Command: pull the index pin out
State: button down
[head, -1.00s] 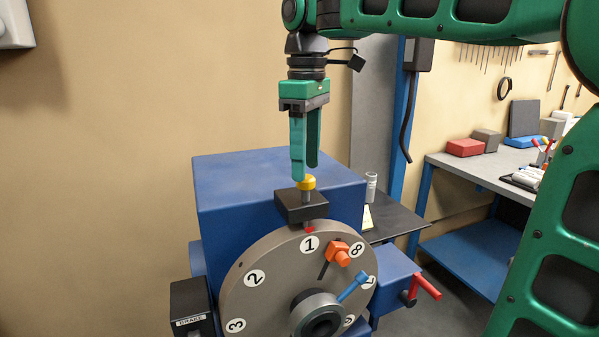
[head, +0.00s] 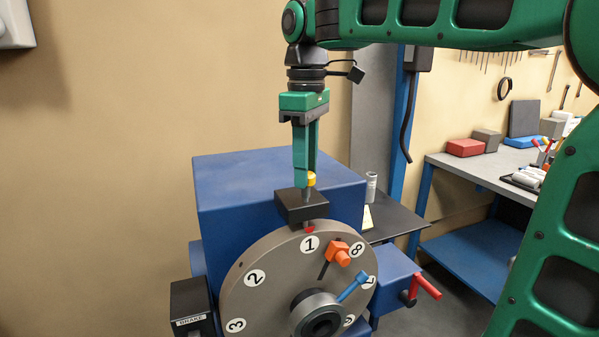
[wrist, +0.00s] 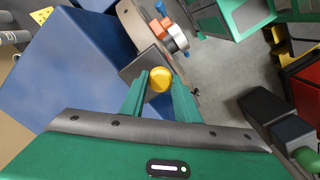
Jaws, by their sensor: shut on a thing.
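The index pin has a yellow knob (head: 311,179) on a grey stem that stands upright in a black block (head: 302,207) on top of the blue machine housing. The stem's lower end shows below the block near the red mark at the dial's top. My gripper (head: 305,182) points straight down over the block and is shut on the knob. One finger hides part of the knob in the head view. In the wrist view the yellow knob (wrist: 160,79) sits between the two green fingertips (wrist: 160,88).
The round grey dial (head: 262,301) below carries numbers, with 1 at the top, an orange clamp (head: 341,255) and a blue handle (head: 352,287). A red crank (head: 425,287) sticks out at right. A box labelled BRAKE (head: 190,305) stands at left. Above the housing is free room.

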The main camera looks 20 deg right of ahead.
jog(key=shift+w+r, duration=0.1)
jog(key=shift+r, duration=0.9)
jog(key=c, duration=1.4)
grip_release()
jog(key=shift+d, duration=0.1)
jog(key=shift+o, duration=0.2)
notch_tip(320, 180, up, 11)
jog(key=shift+f, duration=0.15)
